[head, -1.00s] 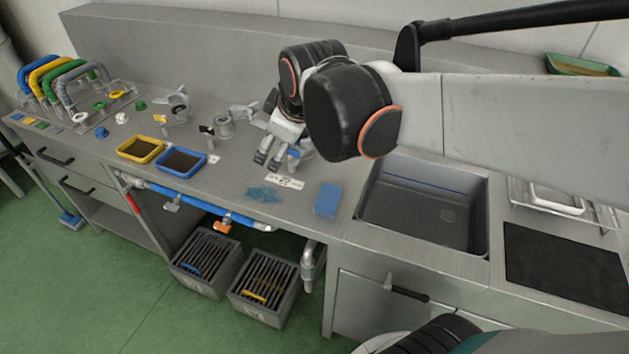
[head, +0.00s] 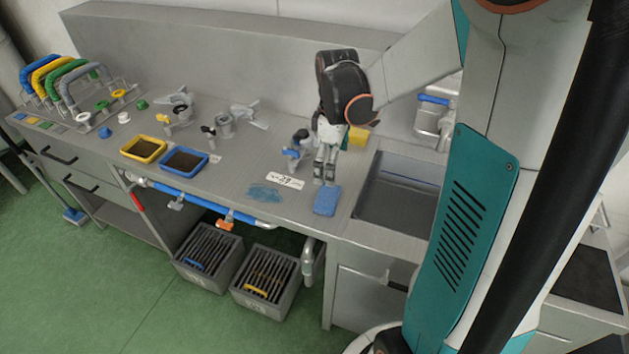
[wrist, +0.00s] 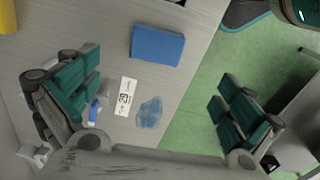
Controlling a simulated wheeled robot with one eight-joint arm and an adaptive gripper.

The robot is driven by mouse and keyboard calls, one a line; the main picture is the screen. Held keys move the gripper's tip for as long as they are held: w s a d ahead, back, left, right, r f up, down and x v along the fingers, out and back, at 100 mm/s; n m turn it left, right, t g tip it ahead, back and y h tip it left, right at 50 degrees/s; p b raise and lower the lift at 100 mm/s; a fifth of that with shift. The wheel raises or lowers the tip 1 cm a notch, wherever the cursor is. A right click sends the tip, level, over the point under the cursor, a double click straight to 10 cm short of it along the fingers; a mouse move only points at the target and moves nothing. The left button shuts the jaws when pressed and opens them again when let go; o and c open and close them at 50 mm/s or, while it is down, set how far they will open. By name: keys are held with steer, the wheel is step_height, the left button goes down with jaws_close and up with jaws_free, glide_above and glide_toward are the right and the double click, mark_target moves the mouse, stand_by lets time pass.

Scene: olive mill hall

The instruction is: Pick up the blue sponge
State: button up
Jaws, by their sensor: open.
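The blue sponge (head: 326,200) lies flat on the steel counter near its front edge, left of the sink. In the wrist view the sponge (wrist: 158,45) shows whole, beyond and between my fingers. My gripper (head: 324,176) is above the counter just behind the sponge, pointing down, not touching it as far as I can tell. In the wrist view my gripper (wrist: 160,105) has its two green-padded fingers wide apart with nothing between them.
A blue smear (head: 264,193) and a white label (head: 286,181) lie left of the sponge. The sink (head: 395,200) is to its right. A yellow block (head: 358,137) stands behind my gripper. Blue tray (head: 184,160) and yellow tray (head: 144,149) are further left. Crates (head: 266,283) stand below.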

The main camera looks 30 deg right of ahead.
mark_target(328, 195)
step_height(328, 195, down, 8)
steer(key=shift+r+b, duration=0.1)
steer(key=shift+b, duration=1.15)
steer(key=shift+w+a+f+b, duration=0.1)
steer(key=shift+w+f+b, duration=0.1)
steer(key=shift+f+b, duration=0.85)
steer(key=shift+w+f+b, duration=0.15)
steer(key=shift+f+b, duration=0.15)
steer(key=shift+f, duration=1.3)
steer(key=shift+r, duration=0.1)
steer(key=shift+c, duration=0.2)
steer(key=c, duration=0.9)
